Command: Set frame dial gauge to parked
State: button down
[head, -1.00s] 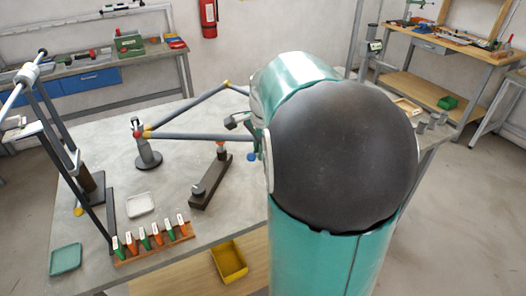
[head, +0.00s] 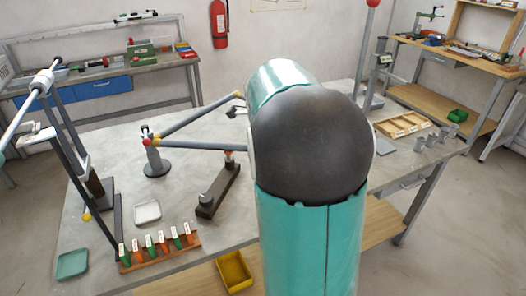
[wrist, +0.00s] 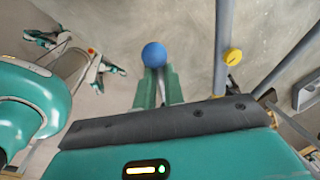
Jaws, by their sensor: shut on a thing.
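In the wrist view my gripper (wrist: 157,82) has its two green fingers close together at a blue ball knob (wrist: 154,54), which shows at their tips. What the knob is fixed to is hidden. The frame shows in the head view as grey tubes (head: 190,118) with yellow joints, meeting at a round-based post (head: 156,160). In the wrist view grey tubes (wrist: 222,45) and a yellow knob (wrist: 232,56) stand right of my fingers, apart from them. I cannot make out a dial face or its setting. My arm hides the gripper in the head view.
On the grey bench are a dark bar fixture (head: 219,187), a white tray (head: 147,212), a rack of green and orange tags (head: 160,250) and a wooden tray (head: 402,123). A tall red-topped post (head: 370,50) stands behind my arm. A yellow bin (head: 235,271) sits below the front edge.

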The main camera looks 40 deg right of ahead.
jog(key=shift+f, duration=0.1)
dwell(0.3)
jog(key=c, duration=1.5)
grip_release()
jog(key=shift+w+d, duration=0.1)
jog(key=shift+w, duration=0.05)
notch_tip(320, 180, up, 14)
jog(key=s+a, duration=0.1)
jog(key=s, duration=0.1)
jog(key=shift+a+f, duration=0.15)
jog(key=shift+a, duration=0.25)
jog(key=shift+a, duration=0.15)
jog(key=s+a+f+n+t, duration=0.1)
jog(key=s+a+f+n, duration=0.2)
jog(key=a+n, duration=0.6)
jog(key=s+a+f+n+t+y, duration=0.1)
jog(key=s+a+f+n, duration=0.2)
jog(key=s+a+n, duration=0.3)
jog(key=s+a+f+n+t, duration=0.2)
jog(key=s+a+n, duration=0.3)
jog(key=a+n, duration=0.7)
jog(key=shift+s+a+f, duration=0.15)
jog(key=shift+s+f, duration=0.2)
jog(key=shift+f, duration=0.4)
